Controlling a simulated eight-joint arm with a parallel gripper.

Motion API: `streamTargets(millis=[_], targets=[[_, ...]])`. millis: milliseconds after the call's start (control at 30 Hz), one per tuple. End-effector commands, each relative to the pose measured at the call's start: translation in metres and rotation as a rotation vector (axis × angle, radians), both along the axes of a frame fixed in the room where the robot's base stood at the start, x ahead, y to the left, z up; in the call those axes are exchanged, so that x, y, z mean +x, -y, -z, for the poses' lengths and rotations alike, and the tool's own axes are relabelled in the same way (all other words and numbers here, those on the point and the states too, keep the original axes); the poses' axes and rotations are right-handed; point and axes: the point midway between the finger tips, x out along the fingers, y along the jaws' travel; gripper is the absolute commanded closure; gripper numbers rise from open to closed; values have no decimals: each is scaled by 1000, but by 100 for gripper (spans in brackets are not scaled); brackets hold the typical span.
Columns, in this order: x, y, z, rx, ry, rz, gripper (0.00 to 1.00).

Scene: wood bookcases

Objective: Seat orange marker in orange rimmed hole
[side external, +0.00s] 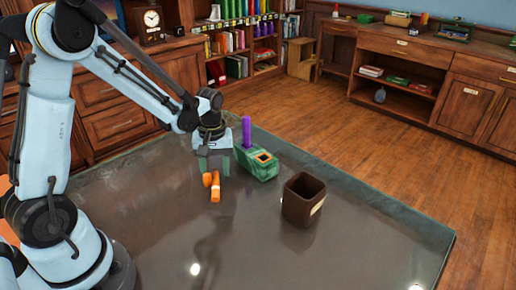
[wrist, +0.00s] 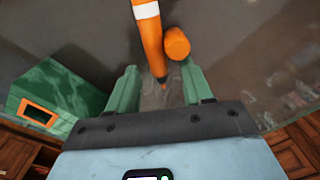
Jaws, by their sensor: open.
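The orange marker (side external: 215,191) with a white band lies on the grey table; its pointed tip shows between my fingers in the wrist view (wrist: 150,40). A short orange cylinder, perhaps its cap (wrist: 177,43), is close beside it, also in the side view (side external: 207,180). My gripper (side external: 213,165) is open above them, its green fingers (wrist: 161,75) on either side of the tip, apparently not gripping. The green block (side external: 257,164) stands just right of my gripper, with the orange rimmed hole (side external: 264,157) in its top; the hole also shows in the wrist view (wrist: 38,113).
A purple marker (side external: 247,131) stands upright at the block's far end. A dark brown square cup (side external: 303,200) stands right of the block. The table's front and right are mostly clear. Wooden bookcases (side external: 235,50) line the room behind.

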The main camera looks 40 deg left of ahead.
Motion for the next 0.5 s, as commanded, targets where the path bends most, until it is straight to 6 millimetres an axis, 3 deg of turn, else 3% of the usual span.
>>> streamTargets(millis=[200, 500], targets=[[0, 0, 1, 0, 0, 0, 50], [0, 0, 1, 0, 0, 0, 94]])
